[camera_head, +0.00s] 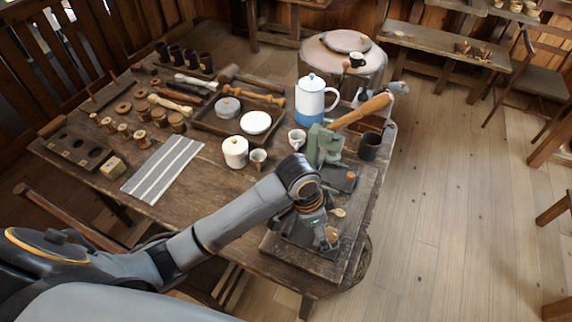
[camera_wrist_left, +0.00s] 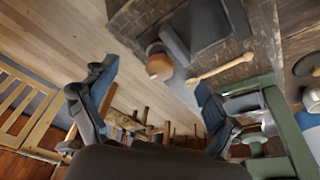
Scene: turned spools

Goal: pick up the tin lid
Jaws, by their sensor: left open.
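A grey round piece that looks like the tin lid (camera_head: 228,107) lies in the dark wooden tray (camera_head: 207,122), beside a white bowl (camera_head: 255,122). I cannot make it out in the left wrist view. My left arm reaches across the front of the table. Its gripper (camera_head: 325,236) is low over the table's front right part, well to the right of and nearer than the tray. In the left wrist view the left gripper (camera_wrist_left: 150,103) is open with nothing between its fingers. My right gripper is not in view.
A green cast device (camera_head: 325,146) stands just behind the left gripper, with a blue-and-white jug (camera_head: 312,100) beyond it. A white lidded pot (camera_head: 235,151) and small cup (camera_head: 258,158) stand before the tray. A wooden spoon (camera_wrist_left: 220,68) lies near the gripper.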

